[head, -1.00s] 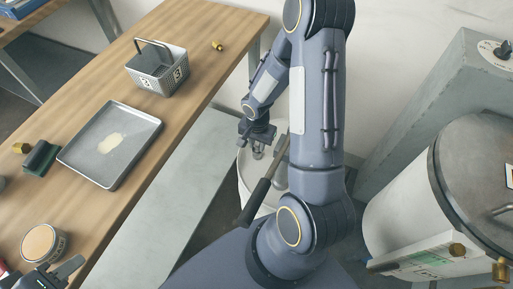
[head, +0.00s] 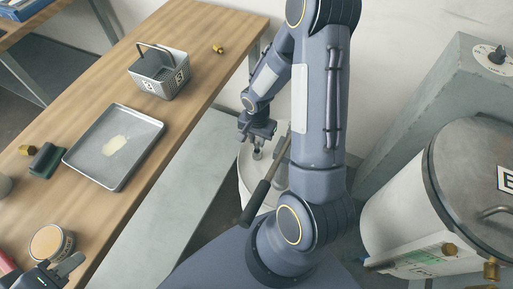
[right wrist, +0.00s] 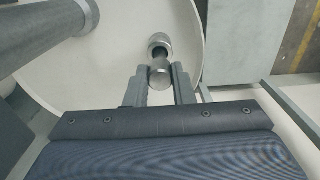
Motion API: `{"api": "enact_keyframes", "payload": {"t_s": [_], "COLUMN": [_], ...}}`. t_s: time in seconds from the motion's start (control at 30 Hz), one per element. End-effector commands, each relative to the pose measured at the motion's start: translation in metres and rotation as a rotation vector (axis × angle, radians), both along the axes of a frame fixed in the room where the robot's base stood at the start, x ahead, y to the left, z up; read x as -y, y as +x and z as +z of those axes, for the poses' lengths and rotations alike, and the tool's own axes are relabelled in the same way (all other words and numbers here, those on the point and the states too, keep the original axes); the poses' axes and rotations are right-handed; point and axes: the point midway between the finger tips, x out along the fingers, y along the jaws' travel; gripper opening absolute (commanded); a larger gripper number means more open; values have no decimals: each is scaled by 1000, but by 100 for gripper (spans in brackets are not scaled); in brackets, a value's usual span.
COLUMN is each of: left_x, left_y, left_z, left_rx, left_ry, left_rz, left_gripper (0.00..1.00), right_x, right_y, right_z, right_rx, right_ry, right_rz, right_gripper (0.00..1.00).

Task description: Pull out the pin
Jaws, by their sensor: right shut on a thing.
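The pin shows in the right wrist view as a round metal head (right wrist: 160,76) with a short dark shaft. The shaft runs to a round metal collar (right wrist: 160,43) on a white round surface (right wrist: 115,75). My right gripper (right wrist: 160,88) is shut on the pin's head, one finger on each side. In the head view my right gripper (head: 258,142) is over the white drum (head: 249,172), partly behind my arm. Whether the pin's tip is still in the collar is hidden. My left gripper (head: 62,272) is at the lower left, cut off by the picture edge; its opening is unclear.
A lever with a black handle (head: 256,202) slants close to my right arm. The wooden table (head: 190,35) holds a metal tray (head: 118,180), a grey basket (head: 160,85), brass pieces (head: 218,48) and a round tin (head: 50,243). A large lidded vessel (head: 400,215) stands at the right.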

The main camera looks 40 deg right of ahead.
Motion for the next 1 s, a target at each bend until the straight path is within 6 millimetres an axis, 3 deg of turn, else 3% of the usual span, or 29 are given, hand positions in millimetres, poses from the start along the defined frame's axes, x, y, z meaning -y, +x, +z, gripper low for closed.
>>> {"api": "enact_keyframes", "payload": {"t_s": [0.5, 1.0], "left_x": [0, 0], "left_y": [0, 0], "left_z": [14, 10], "left_rx": [0, 0], "left_ry": [0, 0], "left_rz": [0, 0], "left_gripper": [36, 36], "right_x": [0, 0], "right_y": [0, 0], "right_z": [22, 21], "right_rx": [0, 0], "right_ry": [0, -1], "right_rz": [0, -1], "right_gripper": [0, 0]}}
